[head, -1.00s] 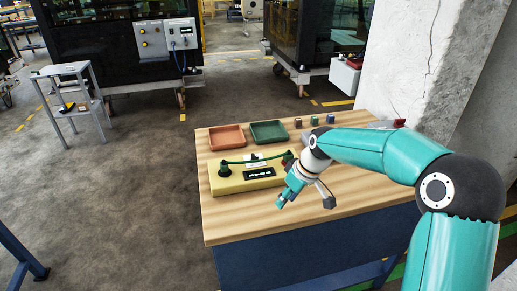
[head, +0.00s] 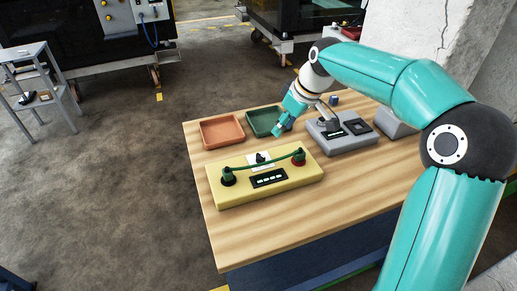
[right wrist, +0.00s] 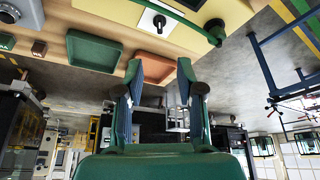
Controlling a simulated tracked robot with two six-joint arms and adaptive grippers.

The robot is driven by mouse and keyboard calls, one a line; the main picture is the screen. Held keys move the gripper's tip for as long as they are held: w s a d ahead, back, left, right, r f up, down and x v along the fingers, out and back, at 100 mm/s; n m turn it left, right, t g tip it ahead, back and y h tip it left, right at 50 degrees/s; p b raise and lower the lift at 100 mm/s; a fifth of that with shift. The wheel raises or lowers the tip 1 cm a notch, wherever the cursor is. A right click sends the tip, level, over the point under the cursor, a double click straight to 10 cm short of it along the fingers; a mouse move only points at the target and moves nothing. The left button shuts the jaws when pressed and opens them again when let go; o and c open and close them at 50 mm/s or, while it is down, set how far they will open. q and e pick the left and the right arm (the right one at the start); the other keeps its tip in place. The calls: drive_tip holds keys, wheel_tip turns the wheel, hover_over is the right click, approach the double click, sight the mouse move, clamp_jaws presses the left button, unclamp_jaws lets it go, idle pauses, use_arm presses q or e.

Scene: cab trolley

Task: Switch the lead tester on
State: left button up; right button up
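The lead tester (head: 250,195) is a yellow box on the wooden table. A green lead (head: 262,162) arches between its black left post (head: 228,177) and red right post (head: 298,159). A black knob (head: 261,157) sits on a white plate at its far side, and a dark panel with several pale bars (head: 268,178) is in front. The knob (right wrist: 159,20) also shows in the right wrist view. My left gripper is out of view.
A red-brown tray (head: 221,131) and a green tray (head: 265,121) lie behind the tester. A grey device (head: 345,143) with dark panels stands to its right, partly behind my gripper. The table's front strip is clear.

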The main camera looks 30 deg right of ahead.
sight(264, 157)
drive_tip(key=p+x, duration=0.2)
drive_tip(key=x, duration=1.4)
drive_tip(key=shift+f, duration=0.4)
